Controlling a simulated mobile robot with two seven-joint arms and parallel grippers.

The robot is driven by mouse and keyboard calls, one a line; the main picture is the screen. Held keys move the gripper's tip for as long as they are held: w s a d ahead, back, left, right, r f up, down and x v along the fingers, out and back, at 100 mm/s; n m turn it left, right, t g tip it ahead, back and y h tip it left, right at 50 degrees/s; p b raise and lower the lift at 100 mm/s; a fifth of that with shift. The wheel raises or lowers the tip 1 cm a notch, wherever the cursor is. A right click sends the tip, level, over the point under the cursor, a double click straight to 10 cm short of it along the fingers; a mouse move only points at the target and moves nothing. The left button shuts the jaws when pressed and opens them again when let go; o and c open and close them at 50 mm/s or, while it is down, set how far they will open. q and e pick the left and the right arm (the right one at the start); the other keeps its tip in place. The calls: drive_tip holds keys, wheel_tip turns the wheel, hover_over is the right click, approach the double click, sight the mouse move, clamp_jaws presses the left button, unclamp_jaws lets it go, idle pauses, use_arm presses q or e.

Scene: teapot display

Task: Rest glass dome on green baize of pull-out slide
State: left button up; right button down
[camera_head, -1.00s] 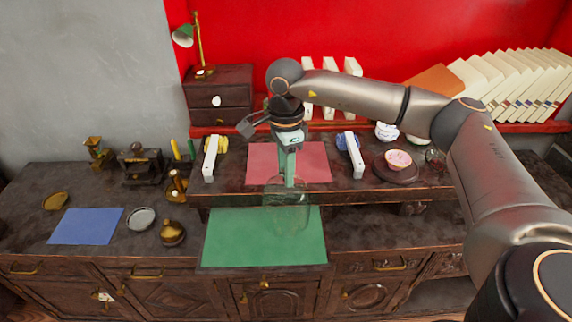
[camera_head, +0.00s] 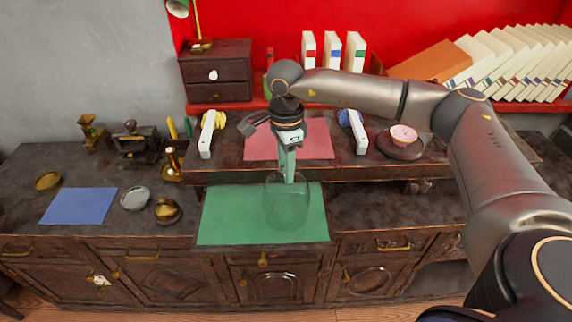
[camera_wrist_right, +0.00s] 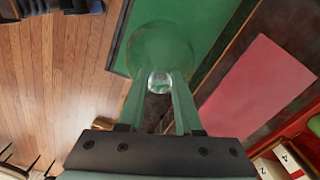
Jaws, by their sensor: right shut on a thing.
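The clear glass dome (camera_head: 287,207) hangs upright below my right gripper (camera_head: 288,178), in front of the green baize of the pull-out slide (camera_head: 225,217). My right gripper is shut on the dome's top knob. In the right wrist view the green fingers (camera_wrist_right: 160,90) close on the knob, and the round dome (camera_wrist_right: 160,45) overlaps the edge of the green baize (camera_wrist_right: 195,20). Whether the dome's rim touches the baize I cannot tell. My left gripper is not in view.
A pink mat (camera_head: 305,142) lies on the raised shelf behind, between two white upright-ended blocks (camera_head: 207,134) (camera_head: 358,132). A blue mat (camera_head: 78,206), a silver dish (camera_head: 135,199) and a brass pot (camera_head: 167,211) stand left of the slide. Wooden floor lies in front.

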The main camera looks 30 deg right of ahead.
drive_tip(key=shift+f+b, duration=0.45)
drive_tip(key=shift+f, duration=0.1)
idle(0.6)
unclamp_jaws()
idle(0.6)
drive_tip(key=shift+r+p, duration=2.2)
drive_tip(key=shift+r, duration=0.85)
